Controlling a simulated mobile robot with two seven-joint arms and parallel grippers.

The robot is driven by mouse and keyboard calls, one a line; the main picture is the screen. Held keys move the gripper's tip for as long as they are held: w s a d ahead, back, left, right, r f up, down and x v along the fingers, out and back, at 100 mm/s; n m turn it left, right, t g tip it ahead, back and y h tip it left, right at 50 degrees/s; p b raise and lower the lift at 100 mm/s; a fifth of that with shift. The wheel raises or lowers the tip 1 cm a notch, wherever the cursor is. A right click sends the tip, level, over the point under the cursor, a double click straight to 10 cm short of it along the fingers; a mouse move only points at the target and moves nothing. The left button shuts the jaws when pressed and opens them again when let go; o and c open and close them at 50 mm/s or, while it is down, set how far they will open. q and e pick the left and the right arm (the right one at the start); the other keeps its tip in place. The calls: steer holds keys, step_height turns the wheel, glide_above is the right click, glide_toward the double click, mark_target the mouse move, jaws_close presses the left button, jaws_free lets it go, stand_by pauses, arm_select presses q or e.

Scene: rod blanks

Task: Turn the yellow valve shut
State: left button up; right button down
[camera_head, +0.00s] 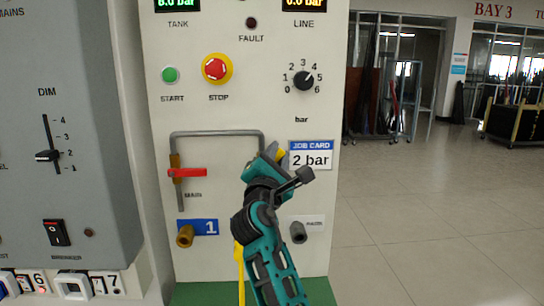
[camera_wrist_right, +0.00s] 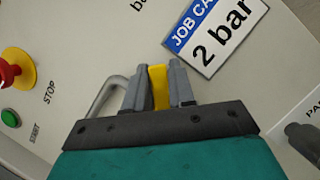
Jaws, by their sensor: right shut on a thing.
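The yellow valve's handle (camera_head: 281,155) shows as a small yellow piece at my right gripper (camera_head: 272,154), below the grey pipe's right bend on the panel. In the right wrist view the yellow handle (camera_wrist_right: 158,88) stands between the two grey fingers of my right gripper (camera_wrist_right: 160,82), which is shut on it. The valve's body is hidden behind the gripper and arm, so I cannot tell the handle's full angle. My left gripper is not in view.
A red-handled valve (camera_head: 187,172) marked MAIN sits left on the grey pipe (camera_head: 215,133). The job card (camera_head: 311,155) reads 2 bar. Above are the selector knob (camera_head: 303,80), red stop button (camera_head: 215,69) and green start button (camera_head: 170,75). A yellow hose (camera_head: 239,272) hangs below.

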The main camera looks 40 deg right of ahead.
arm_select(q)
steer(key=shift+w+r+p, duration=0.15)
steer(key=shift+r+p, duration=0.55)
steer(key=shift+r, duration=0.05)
arm_select(e)
steer(key=shift+s+d+f+m+g+y, duration=0.2)
steer(key=shift+f+m+g, duration=0.4)
steer(key=shift+m, duration=1.05)
steer(key=shift+s+d+f+m+g+y, duration=0.15)
steer(key=shift+f+m+g, duration=0.45)
steer(key=shift+m, duration=1.1)
steer(key=shift+s+d+f+m+g+y, duration=0.1)
steer(key=shift+d+f+m+g+y, duration=0.3)
steer(key=shift+m, duration=1.25)
steer(key=shift+a+f+g, duration=0.15)
steer(key=shift+a+g, duration=0.05)
steer(key=shift+g, duration=0.1)
steer(key=c, duration=1)
jaws_free()
steer(key=shift+c, duration=0.2)
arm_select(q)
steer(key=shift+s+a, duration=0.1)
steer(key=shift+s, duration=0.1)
